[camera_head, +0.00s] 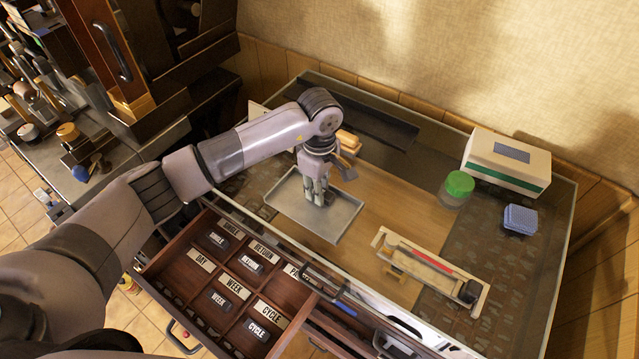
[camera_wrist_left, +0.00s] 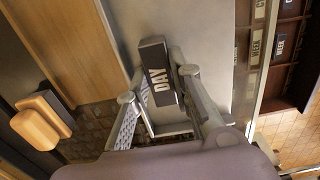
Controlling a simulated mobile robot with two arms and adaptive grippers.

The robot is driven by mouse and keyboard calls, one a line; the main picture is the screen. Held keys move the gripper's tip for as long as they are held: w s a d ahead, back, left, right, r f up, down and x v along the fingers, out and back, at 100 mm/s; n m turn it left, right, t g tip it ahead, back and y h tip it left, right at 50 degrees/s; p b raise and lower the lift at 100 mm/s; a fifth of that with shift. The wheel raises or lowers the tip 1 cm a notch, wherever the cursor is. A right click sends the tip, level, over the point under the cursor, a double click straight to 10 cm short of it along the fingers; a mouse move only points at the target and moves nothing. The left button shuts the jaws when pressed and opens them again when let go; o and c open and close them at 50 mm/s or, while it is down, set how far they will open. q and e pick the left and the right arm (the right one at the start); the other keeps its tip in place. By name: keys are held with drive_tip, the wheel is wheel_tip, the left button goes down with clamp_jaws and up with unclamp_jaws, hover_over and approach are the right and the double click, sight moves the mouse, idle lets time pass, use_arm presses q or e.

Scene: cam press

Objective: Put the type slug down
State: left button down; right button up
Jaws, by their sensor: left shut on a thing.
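My left gripper (camera_head: 318,198) points down over the shallow grey metal tray (camera_head: 338,224). In the left wrist view its fingers (camera_wrist_left: 158,85) are shut on a dark type slug (camera_wrist_left: 157,73) with white letters reading DAY. The tray's grey floor (camera_wrist_left: 190,25) shows beyond the slug. I cannot tell whether the slug touches the tray. In the head view the fingers hide the slug. My right gripper is not in view.
The open wooden drawer (camera_head: 284,294) has labelled compartments with several other slugs. A wooden holder with a red strip (camera_head: 428,268), green-lidded jar (camera_head: 457,188), blue pad (camera_head: 520,219) and white-green box (camera_head: 507,161) stand right. A wooden-handled tool (camera_wrist_left: 38,123) lies near the tray.

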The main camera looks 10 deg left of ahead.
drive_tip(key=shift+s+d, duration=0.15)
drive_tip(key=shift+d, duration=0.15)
use_arm(q)
drive_tip(key=shift+f+b, duration=0.15)
drive_tip(key=shift+b, duration=0.15)
drive_tip(key=c, duration=1.7)
unclamp_jaws()
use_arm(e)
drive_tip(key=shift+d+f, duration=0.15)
